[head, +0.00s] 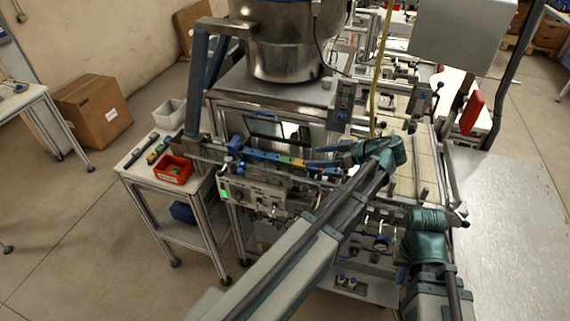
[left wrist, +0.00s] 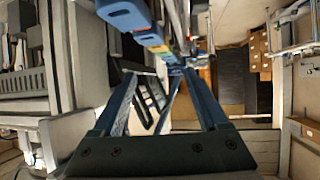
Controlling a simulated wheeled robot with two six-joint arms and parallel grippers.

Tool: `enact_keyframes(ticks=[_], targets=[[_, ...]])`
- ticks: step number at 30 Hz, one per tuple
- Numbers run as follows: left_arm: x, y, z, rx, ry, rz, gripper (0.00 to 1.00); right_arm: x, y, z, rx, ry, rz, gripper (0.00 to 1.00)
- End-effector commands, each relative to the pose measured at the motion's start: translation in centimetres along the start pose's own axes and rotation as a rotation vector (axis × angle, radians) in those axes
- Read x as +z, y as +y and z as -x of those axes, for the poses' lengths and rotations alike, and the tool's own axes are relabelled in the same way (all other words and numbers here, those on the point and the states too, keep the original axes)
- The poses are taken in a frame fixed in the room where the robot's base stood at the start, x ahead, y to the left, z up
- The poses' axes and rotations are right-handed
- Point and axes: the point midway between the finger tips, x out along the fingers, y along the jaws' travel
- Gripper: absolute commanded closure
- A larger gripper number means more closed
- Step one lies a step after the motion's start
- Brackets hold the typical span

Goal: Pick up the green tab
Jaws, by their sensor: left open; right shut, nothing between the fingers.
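A rail (head: 320,173) on the machine's front carries a row of coloured tabs.
A red bin (head: 173,170) and a strip of small parts (head: 158,150) lie on a side table (head: 140,170) at the left. A large metal bowl (head: 285,45) stands above the machine behind the rail. A bare metal tabletop (head: 515,215) is at the right.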

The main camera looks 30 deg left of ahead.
Motion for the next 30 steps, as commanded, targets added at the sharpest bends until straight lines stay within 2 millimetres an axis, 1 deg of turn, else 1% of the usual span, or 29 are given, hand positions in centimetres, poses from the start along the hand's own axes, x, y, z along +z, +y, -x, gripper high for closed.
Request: enact_keyframes(ticks=[1,3,6,9,17,20,26,27,30], targets=[[0.4,-0.2,-1.4,-0.003,0.000,0.001,0.24,-0.1,-0.1,-1.0,0.000,0.000,0.001,1.00],[0.4,-0.1,-2.5,-0.002,0.000,0.001,0.24,-0.1,-0.1,-1.5,0.001,0.000,0.003,1.00],[0.3,-0.1,-3.8,-0.002,0.000,0.000,0.24,-0.1,-0.2,-2.0,0.001,0.000,0.004,1.00],[0.2,-0.1,-4.6,-0.001,-0.001,-0.001,0.24,-0.1,-0.2,-2.3,0.001,0.000,0.005,1.00],[0.0,-0.1,-4.9,0.000,-0.001,-0.002,0.24,-0.1,-0.2,-2.3,0.001,0.000,0.006,1.00],[0.1,-0.3,-5.5,-0.001,-0.001,-0.002,0.24,-0.2,-0.2,-2.7,0.001,0.000,0.006,1.00],[0.1,-1.1,-8.2,-0.003,-0.001,0.000,0.24,-0.2,-0.4,-4.0,0.002,0.000,0.009,1.00],[0.1,-0.9,-8.8,-0.002,-0.001,0.000,0.24,-0.2,-0.4,-4.3,0.002,0.000,0.009,1.00],[0.0,-0.9,-9.9,-0.001,-0.001,-0.001,0.24,-0.3,-0.4,-4.7,0.002,0.000,0.009,1.00]])
